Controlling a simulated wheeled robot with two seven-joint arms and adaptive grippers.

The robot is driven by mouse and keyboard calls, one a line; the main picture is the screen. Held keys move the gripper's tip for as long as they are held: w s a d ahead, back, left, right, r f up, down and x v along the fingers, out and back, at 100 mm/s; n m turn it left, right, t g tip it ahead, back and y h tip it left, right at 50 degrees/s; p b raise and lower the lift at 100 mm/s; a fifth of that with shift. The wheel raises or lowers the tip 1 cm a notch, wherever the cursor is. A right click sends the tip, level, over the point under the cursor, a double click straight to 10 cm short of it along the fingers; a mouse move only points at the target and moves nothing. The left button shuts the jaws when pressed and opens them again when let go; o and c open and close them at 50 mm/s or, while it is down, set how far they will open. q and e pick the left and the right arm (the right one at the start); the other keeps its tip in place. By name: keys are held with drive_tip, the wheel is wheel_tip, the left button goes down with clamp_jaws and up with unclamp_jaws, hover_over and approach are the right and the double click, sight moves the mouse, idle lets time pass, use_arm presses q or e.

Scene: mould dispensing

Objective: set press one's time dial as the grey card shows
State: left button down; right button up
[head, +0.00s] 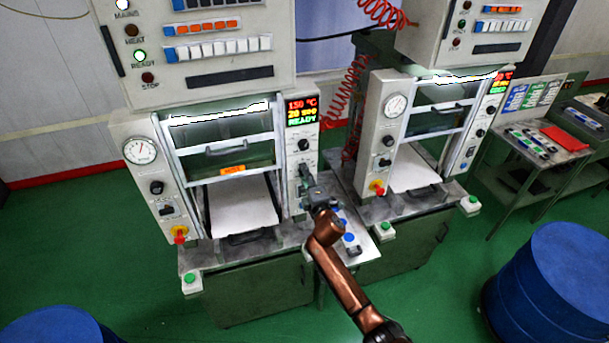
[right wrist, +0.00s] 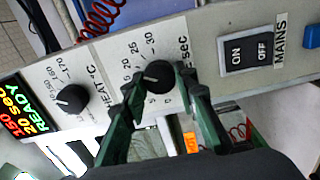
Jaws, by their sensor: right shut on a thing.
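Press one (head: 220,62) is the left press in the head view. Its display (head: 301,112) reads 150 °C, 20 sec, READY and also shows in the right wrist view (right wrist: 18,105). The black time dial (right wrist: 158,74), on a scale marked sec, sits between the fingertips of my right gripper (right wrist: 160,84), which is shut on it. A short white mark shows on the dial's face; the value it points to is unclear. In the head view my right gripper (head: 308,190) reaches the press's right-hand panel and hides the dial. I cannot pick out the grey card. My left gripper is out of view.
The heat dial (right wrist: 72,98) and the ON/OFF mains switch (right wrist: 249,52) flank the time dial. A second press (head: 440,100) stands to the right. A side table (head: 510,165) holds small items and a red object. Blue drums (head: 550,285) stand in front on green floor.

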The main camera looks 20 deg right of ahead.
drive_tip(key=o, duration=1.2)
drive_tip(key=shift+c, duration=0.2)
drive_tip(key=s, duration=1.2)
drive_tip(key=shift+d, duration=0.2)
